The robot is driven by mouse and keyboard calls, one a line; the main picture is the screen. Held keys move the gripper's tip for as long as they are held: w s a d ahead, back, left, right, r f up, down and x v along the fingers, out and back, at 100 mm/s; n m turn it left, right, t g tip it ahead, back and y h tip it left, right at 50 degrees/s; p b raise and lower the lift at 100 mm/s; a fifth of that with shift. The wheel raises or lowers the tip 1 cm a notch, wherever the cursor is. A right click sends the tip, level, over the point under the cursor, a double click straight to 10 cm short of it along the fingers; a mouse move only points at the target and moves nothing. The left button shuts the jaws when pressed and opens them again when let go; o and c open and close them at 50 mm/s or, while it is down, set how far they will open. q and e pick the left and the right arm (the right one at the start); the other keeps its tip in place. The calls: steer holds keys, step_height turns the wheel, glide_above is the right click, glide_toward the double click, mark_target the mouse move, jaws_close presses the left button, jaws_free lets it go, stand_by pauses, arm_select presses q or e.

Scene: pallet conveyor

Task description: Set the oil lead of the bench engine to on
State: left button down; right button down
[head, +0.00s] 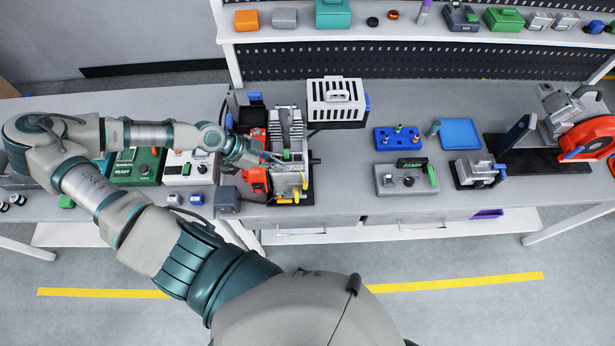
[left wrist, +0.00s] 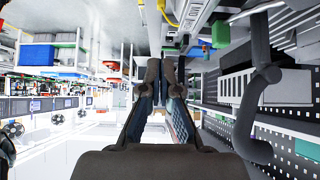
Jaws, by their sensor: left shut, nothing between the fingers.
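The bench engine (head: 292,133) stands on the bench left of centre, a grey ribbed block with red parts (head: 256,178) on its left side. A small green part (head: 287,155) and yellow parts (head: 298,196) show on its front. I cannot tell which part is the oil lead or how it is set. My left gripper (head: 280,163) reaches in from the left over the engine's front, close to the green part. In the left wrist view the left gripper (left wrist: 166,65) is shut and empty, and whether it touches the engine is unclear. My right gripper is out of view.
A white case (head: 336,100) stands behind and right of the engine. Green and white boxes (head: 138,166) sit to its left under my arm. A blue block (head: 398,138), a grey fixture (head: 406,179) and a red machine (head: 588,138) stand to the right. A shelf runs along the back.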

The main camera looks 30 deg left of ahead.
arm_select(q)
steer(key=b, duration=0.5)
glide_toward(307, 183)
steer(key=shift+w+d+r, duration=0.1)
steer(key=shift+w+d, duration=0.25)
steer(key=shift+d, duration=0.2)
steer(key=shift+w+d+r, duration=0.1)
steer(key=shift+w+d, duration=0.25)
steer(key=shift+d, duration=0.2)
steer(key=d, duration=0.1)
steer(key=w+d+f, duration=0.1)
steer(key=shift+d, duration=0.35)
steer(key=f, duration=0.2)
steer(key=a+f, duration=0.1)
steer(key=f, duration=0.1)
steer(key=shift+a, duration=0.1)
